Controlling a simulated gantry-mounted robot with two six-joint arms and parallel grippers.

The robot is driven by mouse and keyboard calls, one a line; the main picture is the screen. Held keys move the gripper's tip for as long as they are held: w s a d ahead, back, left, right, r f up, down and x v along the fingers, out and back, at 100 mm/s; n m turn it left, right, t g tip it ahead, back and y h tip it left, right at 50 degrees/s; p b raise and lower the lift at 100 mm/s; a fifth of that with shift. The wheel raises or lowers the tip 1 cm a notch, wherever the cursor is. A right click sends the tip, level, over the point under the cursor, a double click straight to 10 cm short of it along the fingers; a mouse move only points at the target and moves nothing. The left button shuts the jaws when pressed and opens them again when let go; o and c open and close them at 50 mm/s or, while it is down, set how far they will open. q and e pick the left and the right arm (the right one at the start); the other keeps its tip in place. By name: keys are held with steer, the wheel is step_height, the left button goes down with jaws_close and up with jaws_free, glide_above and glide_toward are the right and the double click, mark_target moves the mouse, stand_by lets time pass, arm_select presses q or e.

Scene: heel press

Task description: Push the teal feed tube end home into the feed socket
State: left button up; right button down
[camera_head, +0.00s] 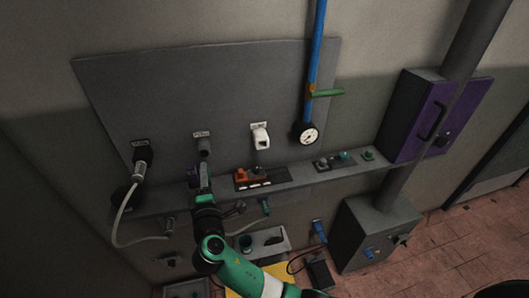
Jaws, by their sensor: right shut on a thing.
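A small teal tube end (265,207) shows below the shelf, just right of my right arm, with a pale hose (238,230) curving down and left from it. It seems to sit at the wall; I cannot tell how deep it is in a socket, and no feed socket label is readable. My right gripper (204,173) points up at the shelf, under the middle grey wall fitting (203,146) and left of the teal end, apart from it. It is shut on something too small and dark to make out. My left gripper is not in view.
The shelf (325,172) carries orange blocks (242,175) and small teal parts. A grey hose (120,218) loops at the left. A blue pipe with a gauge (306,134) hangs above. A grey box (370,232) and purple-sided cabinet (420,117) stand right.

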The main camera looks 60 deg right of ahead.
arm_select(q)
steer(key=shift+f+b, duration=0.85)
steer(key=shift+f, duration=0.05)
arm_select(e)
steer(key=shift+x, duration=1.65)
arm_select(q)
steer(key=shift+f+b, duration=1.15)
arm_select(e)
steer(key=shift+x, duration=1.4)
steer(key=shift+c, duration=2.3)
jaws_free()
